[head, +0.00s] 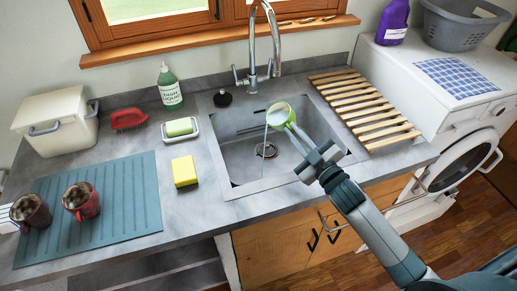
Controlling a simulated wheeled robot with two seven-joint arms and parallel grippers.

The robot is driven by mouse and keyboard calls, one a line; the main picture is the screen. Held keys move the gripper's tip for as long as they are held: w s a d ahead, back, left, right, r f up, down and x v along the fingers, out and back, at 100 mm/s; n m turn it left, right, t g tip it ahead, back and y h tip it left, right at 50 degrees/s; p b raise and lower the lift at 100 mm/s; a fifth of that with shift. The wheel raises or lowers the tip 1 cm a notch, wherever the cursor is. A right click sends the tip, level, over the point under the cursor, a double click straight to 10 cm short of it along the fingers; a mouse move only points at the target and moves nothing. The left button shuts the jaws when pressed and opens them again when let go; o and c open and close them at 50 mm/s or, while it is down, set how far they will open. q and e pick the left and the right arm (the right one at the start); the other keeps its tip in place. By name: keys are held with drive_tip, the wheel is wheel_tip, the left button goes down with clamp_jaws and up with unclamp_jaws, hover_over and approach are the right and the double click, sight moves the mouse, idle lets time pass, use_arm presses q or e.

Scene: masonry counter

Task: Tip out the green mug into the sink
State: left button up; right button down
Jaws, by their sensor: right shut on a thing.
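The green mug (280,114) is tilted on its side above the sink (236,178), with its pale inside facing up and left in the picture. A thin pale stream runs down below the mug toward the drain (266,150). My right gripper (296,134) is shut on the mug, reaching in from the lower right. The mug's contents are too small to make out.
The tap (276,45) stands behind the mug. A wooden slatted rack (362,105) lies right of the sink.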

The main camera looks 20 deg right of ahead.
sight(277, 130)
drive_tip(key=shift+a+n, duration=0.25)
drive_tip(key=shift+n, duration=0.05)
drive_tip(key=shift+a+f+n+b, duration=0.2)
drive_tip(key=shift+f+n+b, duration=0.2)
drive_tip(key=shift+f+b, duration=0.35)
drive_tip(key=shift+a+f+n+b, duration=0.15)
drive_tip(key=shift+f+n+b, duration=0.3)
drive_tip(key=shift+b, duration=0.35)
drive_tip(key=shift+s+a+r+n, duration=0.1)
drive_tip(key=shift+a+r+n, duration=0.15)
drive_tip(key=shift+n, duration=0.65)
drive_tip(key=shift+s+a+r+n, duration=0.1)
drive_tip(key=shift+r+n, duration=0.2)
drive_tip(key=shift+n, duration=0.55)
idle(0.8)
drive_tip(key=shift+a+f+n+b, duration=0.25)
drive_tip(key=shift+f+n+b, duration=0.3)
drive_tip(key=shift+n+b, duration=0.4)
idle(0.4)
drive_tip(key=shift+s+a+r+n, duration=0.15)
drive_tip(key=shift+a+r+n, duration=0.1)
drive_tip(key=shift+a+n, duration=0.6)
idle(0.6)
drive_tip(key=shift+a+f+n+p, duration=0.15)
drive_tip(key=shift+f+n+p, duration=0.15)
drive_tip(key=shift+f+n, duration=0.15)
idle(0.3)
